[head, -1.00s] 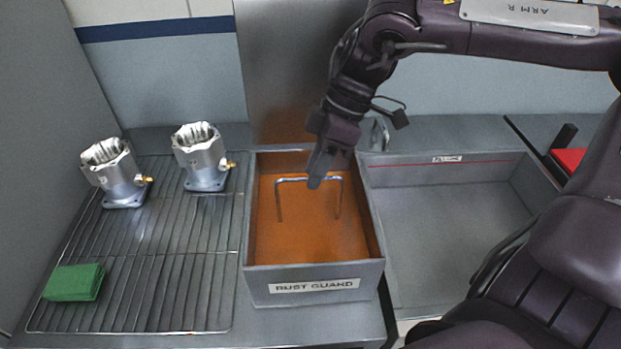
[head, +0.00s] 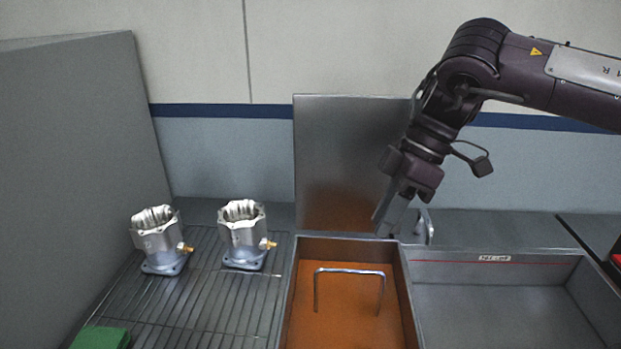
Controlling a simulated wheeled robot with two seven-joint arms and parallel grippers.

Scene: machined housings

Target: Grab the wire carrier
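The wire carrier (head: 349,271) shows as a thin metal hoop standing in the orange liquid of the grey tank (head: 407,303). Its lower part is hidden in the liquid. My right gripper (head: 388,216) hangs above the tank's back right corner, up and to the right of the hoop and apart from it. Its fingers show from the side, so their opening cannot be made out. Nothing shows held in it. My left gripper is not in view.
Two metal housings (head: 157,241) (head: 243,236) with brass fittings stand on a wire rack (head: 200,305) at left. A green cloth or pad (head: 101,337) lies in front. An empty grey basin (head: 500,300) is at right. A metal panel (head: 345,150) rises behind the tank.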

